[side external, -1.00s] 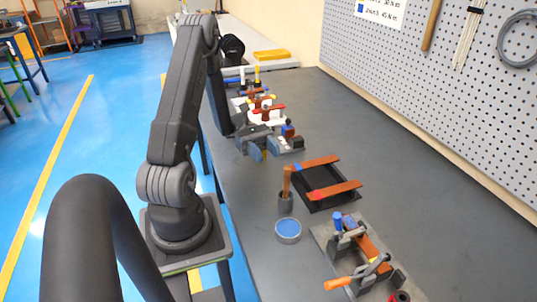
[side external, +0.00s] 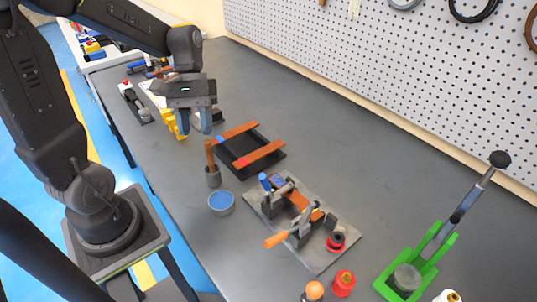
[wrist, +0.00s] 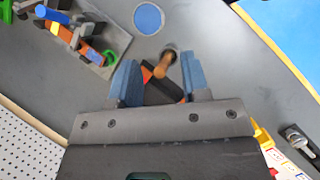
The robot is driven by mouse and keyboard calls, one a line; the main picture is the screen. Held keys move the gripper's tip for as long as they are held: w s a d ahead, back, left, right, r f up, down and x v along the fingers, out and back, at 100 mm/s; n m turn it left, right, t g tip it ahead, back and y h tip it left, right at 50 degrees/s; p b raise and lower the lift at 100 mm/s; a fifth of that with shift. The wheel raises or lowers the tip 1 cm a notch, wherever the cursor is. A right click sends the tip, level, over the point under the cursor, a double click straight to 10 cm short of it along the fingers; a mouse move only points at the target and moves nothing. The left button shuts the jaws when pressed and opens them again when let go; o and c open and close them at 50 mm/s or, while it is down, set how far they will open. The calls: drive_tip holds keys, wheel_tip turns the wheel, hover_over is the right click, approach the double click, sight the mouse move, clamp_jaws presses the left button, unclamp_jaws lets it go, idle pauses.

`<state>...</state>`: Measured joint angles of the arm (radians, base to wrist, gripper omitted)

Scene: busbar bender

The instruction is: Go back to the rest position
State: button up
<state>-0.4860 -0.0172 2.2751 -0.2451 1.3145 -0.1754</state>
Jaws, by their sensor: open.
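My gripper (side external: 195,123) is open and empty, pointing down over the bench, just left of the black tray (side external: 278,156) in the side view. In the wrist view its blue fingers stand apart, my gripper (wrist: 158,62) having nothing clasped between them. The tray's copper bars (side external: 238,132) have red and blue ends. The bender (side external: 296,202) stands on a grey plate with a copper bar in it and an orange-handled lever (side external: 275,240). In the wrist view the bender (wrist: 85,40) is at upper left, and the tray is partly hidden behind my gripper.
A wooden-handled tool stands in a dark cup (side external: 213,178), with a blue-filled bowl (side external: 221,203) beside it. A green lever device (side external: 425,262) and red-topped items (side external: 343,284) are at the front. Parts (side external: 137,108) lie at far left. The bench beside the pegboard (side external: 360,70) is clear.

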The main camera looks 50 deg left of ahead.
drive_tip(key=s+d+r+m+t+y, duration=0.3)
drive_tip(key=d+r+m+t+y, duration=0.1)
drive_tip(key=d+r+m+t, duration=0.3)
drive_tip(key=shift+s+d+r+m+t+y, duration=0.3)
drive_tip(key=shift+s+d+m+t+y, duration=0.1)
drive_tip(key=shift+m+t, duration=0.45)
